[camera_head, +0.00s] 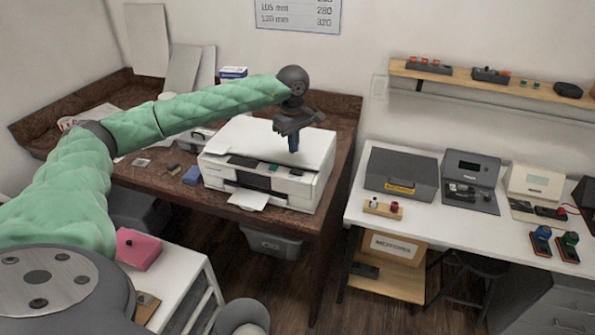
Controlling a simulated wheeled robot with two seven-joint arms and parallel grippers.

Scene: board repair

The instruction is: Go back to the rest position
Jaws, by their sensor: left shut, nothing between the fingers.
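My left arm, in a green quilted sleeve, reaches in from the left across the view. My left gripper (294,143) hangs at its end, pointing down, in front of the white printer (318,178). It is shut, with nothing seen held in it. I cannot tell how far above the printer it is. The printer stands on the brown desk (345,150). My right gripper is not in view.
A white workbench (350,217) at the right holds a grey case (400,170) and several devices. A wall shelf (470,82) is above it. Dark floor shows between desk and bench.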

